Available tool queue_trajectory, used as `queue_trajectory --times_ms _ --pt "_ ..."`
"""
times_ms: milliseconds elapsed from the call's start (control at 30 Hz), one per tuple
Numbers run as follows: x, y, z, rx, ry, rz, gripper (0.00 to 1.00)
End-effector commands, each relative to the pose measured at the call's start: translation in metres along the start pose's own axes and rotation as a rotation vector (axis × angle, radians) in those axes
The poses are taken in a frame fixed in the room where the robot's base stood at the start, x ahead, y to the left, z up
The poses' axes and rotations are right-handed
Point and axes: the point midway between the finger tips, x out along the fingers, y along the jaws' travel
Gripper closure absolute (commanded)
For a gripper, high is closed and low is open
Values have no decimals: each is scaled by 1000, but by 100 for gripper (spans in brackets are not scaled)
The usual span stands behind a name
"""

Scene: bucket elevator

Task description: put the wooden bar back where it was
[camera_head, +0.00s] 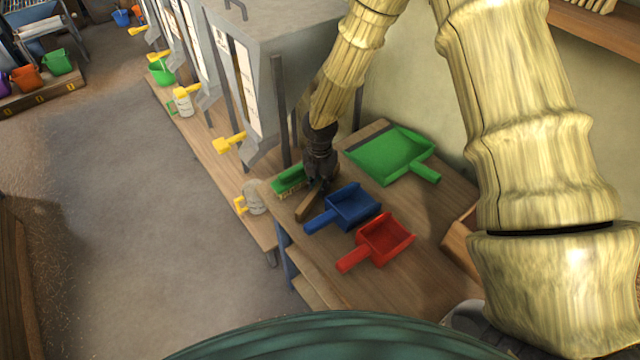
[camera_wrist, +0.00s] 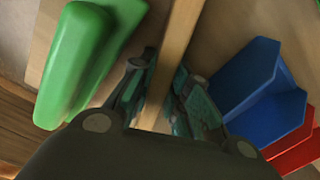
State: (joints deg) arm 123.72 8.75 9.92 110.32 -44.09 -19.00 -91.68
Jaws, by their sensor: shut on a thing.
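The wooden bar (camera_head: 309,205) is at the left end of the wooden table, between a green brush and a blue scoop. My gripper (camera_head: 318,186) points down and is shut on the bar. In the wrist view the bar (camera_wrist: 171,72) runs up the picture from between the two fingers (camera_wrist: 157,105). The bar is close to the tabletop, but I cannot tell whether it touches it. The part of the bar under the gripper is hidden in the head view.
On the table (camera_head: 428,226), the green brush (camera_head: 290,179) is left of my gripper. The blue scoop (camera_head: 350,205), red scoop (camera_head: 382,240) and green dustpan (camera_head: 392,153) are to the right. A grey machine (camera_head: 285,40) stands behind. Yellow levers (camera_head: 229,143) stick out along the lower bench.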

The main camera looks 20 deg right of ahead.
Motion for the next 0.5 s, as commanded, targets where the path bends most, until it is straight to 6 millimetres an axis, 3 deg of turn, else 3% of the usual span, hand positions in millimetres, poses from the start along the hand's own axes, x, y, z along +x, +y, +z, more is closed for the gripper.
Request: queue_trajectory --times_ms 33,133,167,500 --pt "1 0 0 0 0 0 81" --pt "1 0 0 0 0 0 62" --pt "1 0 0 0 0 0 61" --pt "-2 0 0 0 0 0 61"
